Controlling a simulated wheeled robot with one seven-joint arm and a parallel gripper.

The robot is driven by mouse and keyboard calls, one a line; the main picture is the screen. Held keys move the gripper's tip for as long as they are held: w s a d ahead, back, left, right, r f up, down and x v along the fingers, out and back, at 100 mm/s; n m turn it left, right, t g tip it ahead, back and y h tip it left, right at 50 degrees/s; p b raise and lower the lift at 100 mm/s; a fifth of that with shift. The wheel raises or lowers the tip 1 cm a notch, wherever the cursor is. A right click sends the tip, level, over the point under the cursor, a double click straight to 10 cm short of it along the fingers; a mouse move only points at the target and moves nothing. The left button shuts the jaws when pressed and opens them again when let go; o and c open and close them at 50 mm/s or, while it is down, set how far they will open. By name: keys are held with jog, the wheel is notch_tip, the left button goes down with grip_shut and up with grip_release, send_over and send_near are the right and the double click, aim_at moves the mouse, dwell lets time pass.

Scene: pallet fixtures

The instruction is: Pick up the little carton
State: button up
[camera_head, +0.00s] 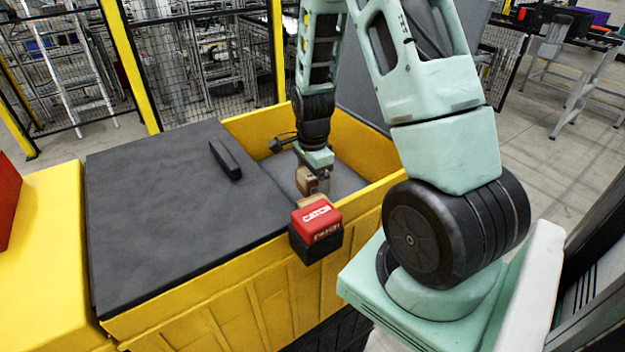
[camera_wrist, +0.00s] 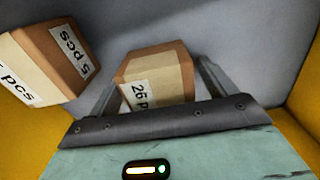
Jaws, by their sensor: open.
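A small brown carton (camera_wrist: 155,82) with a white label reading "26 p" sits between the two fingers of my gripper (camera_wrist: 158,86) in the wrist view. The fingers stand apart on either side of it, and the gripper is open. In the head view my gripper (camera_head: 317,172) reaches down into the yellow bin, and the carton is partly hidden by it. A second carton (camera_wrist: 52,62), with labels reading "5 pcs", sits at the left of the wrist view, outside the fingers. Which of them is the little carton is not marked.
The yellow bin (camera_head: 360,140) has a grey floor, and its walls rise close around my gripper. A dark lid (camera_head: 150,220) covers its left part. A red and black latch block (camera_head: 317,218) sits on the front rim. Yellow-posted mesh fencing (camera_head: 140,65) stands behind.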

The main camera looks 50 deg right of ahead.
jog(key=c, duration=1.2)
jog(key=shift+o, duration=0.3)
